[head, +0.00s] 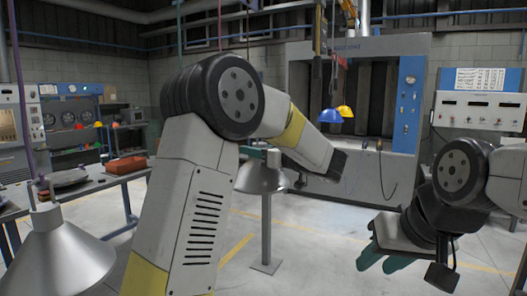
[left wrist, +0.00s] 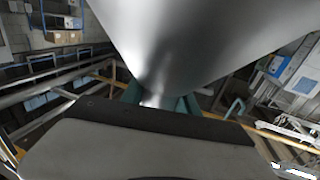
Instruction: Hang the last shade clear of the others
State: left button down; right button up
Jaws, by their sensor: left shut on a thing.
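A grey metal cone-shaped shade (head: 262,180) shows beyond my left arm in the head view, near the top of a grey post (head: 267,235). I cannot tell if it touches the post. My left gripper (head: 262,152) is mostly hidden behind my own arm, with teal fingers at the shade's narrow neck. In the left wrist view the shade (left wrist: 200,35) fills the top, and the gripper (left wrist: 158,103) is shut on its neck. Another shade (head: 58,250) hangs at the lower left on a purple cord (head: 18,90). My right gripper (head: 383,259) is open and empty at the lower right.
A workbench (head: 125,178) with a red tray (head: 126,165) stands at the left. A large grey cabinet (head: 300,80) stands at the back, with yellow (head: 346,111) and blue (head: 330,116) dome-shaped items before it. Thin cords (head: 219,25) hang from above. Floor between is open.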

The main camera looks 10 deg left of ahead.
pick_arm(q)
jog(key=w+a, duration=0.2)
jog(key=a, duration=0.4)
jog(key=shift+w+a+f, duration=0.15)
jog(key=shift+w+a, duration=0.05)
jog(key=shift+a, duration=0.1)
jog(key=shift+w+a, duration=0.1)
jog(key=shift+a, duration=0.3)
dwell(0.4)
jog(key=shift+a, duration=0.15)
jog(key=shift+x, duration=1)
jog(key=shift+a, duration=0.3)
jog(key=shift+w+a, duration=0.15)
jog(key=shift+a, duration=0.45)
jog(key=shift+w+a, duration=0.2)
jog(key=shift+a, duration=0.45)
jog(key=shift+f, duration=1.35)
